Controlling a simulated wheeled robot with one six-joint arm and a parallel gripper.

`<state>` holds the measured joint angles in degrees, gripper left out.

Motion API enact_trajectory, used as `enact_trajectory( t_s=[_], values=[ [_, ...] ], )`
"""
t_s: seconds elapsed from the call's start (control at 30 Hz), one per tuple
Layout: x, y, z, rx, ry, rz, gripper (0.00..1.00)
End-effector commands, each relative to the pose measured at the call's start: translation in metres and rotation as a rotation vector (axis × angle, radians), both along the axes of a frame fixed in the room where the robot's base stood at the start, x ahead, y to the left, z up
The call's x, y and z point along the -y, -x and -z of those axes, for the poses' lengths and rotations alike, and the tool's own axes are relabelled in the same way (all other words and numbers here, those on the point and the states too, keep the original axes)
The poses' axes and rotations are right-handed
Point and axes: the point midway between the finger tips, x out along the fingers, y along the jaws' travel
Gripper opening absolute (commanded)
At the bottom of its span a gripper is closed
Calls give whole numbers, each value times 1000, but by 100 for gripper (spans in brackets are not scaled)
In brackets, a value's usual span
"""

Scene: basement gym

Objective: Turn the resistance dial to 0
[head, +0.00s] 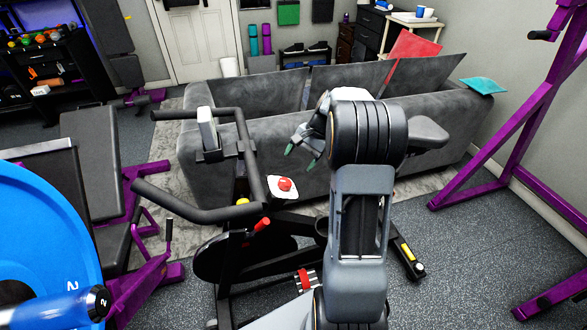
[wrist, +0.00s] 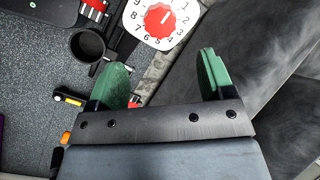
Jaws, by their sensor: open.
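The resistance dial is a red knob (head: 285,184) on a white plate (head: 275,193), mounted on the black exercise bike (head: 235,240). In the wrist view the red knob (wrist: 159,20) is at the top, on a white face (wrist: 134,28) ringed with black numbers. The top of the face is cut off, and I cannot tell surely which number the knob points to. My gripper (head: 302,145) is open and empty, with green fingertips, above and beyond the dial in the head view. In the wrist view my gripper (wrist: 162,76) is apart from the dial, which lies past its fingertips.
The bike's handlebars (head: 190,212) and a grey holder (head: 207,130) stand left of the dial. A grey sofa (head: 260,150) is close behind my gripper. In the wrist view a round black cup-like part (wrist: 88,45) is left of the dial. Purple gym frames (head: 500,150) stand right.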

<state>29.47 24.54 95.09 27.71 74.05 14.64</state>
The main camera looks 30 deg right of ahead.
Motion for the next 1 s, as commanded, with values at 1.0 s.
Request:
enact_trajectory(
  t_s=[1.0],
  values=[
    [18,1,-30,15,11,-13,75]
  ],
)
